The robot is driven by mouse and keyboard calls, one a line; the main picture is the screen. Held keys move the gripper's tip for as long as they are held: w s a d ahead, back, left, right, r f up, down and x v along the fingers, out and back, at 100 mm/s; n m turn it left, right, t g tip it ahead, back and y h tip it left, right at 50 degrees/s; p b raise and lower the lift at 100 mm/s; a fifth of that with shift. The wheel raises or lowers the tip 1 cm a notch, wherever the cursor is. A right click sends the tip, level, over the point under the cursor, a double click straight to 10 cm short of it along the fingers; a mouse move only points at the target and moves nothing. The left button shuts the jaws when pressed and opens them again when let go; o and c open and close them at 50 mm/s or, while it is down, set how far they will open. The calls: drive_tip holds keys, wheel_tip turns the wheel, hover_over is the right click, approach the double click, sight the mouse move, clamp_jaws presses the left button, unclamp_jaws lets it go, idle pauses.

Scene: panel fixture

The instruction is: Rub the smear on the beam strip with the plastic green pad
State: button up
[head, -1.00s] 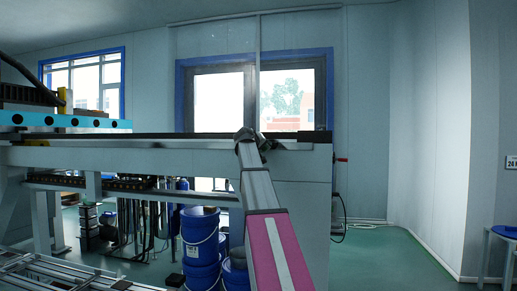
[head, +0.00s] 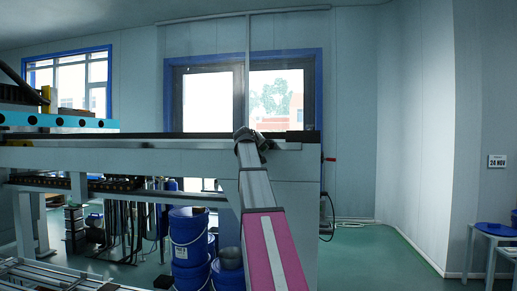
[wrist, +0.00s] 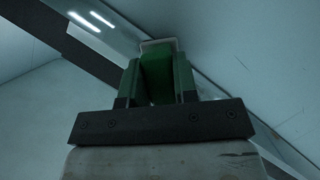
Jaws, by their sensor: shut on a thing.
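My gripper (wrist: 156,78) is shut on the green pad (wrist: 156,82), which sits between its two fingers with a pale tip at its far end. In the head view my gripper (head: 250,140) is small, at the end of my arm by the beam's top, and the pad cannot be made out there. The beam (head: 130,158) runs across the head view with a dark and pale strip along its top. In the wrist view a glossy diagonal strip (wrist: 100,27) passes beyond the pad. I cannot tell whether pad and strip touch. No smear can be made out.
Blue buckets (head: 189,238) stand below the beam. A metal frame (head: 62,275) lies at the lower left. A blue-topped stool (head: 494,230) is at the right edge. Green floor (head: 370,262) right of the beam is clear. A red handle (head: 329,159) sticks out at the beam's right end.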

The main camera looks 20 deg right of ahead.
drive_tip(key=shift+s+d, duration=0.6)
drive_tip(key=shift+d, duration=0.3)
drive_tip(key=shift+s+d, duration=0.6)
drive_tip(key=shift+d, duration=0.35)
drive_tip(key=shift+s+d, duration=0.6)
drive_tip(key=shift+d, duration=0.3)
drive_tip(key=shift+w+a, duration=0.1)
drive_tip(key=w+a, duration=0.8)
drive_tip(key=a, duration=0.4)
drive_tip(key=shift+w, duration=0.15)
drive_tip(key=s+a, duration=0.3)
drive_tip(key=s, duration=0.2)
drive_tip(key=shift+a, duration=0.15)
idle(0.3)
drive_tip(key=shift+s, duration=0.1)
drive_tip(key=shift+s+a, duration=0.45)
drive_tip(key=shift+s, duration=0.15)
drive_tip(key=shift+s+a, duration=0.4)
drive_tip(key=shift+s, duration=0.2)
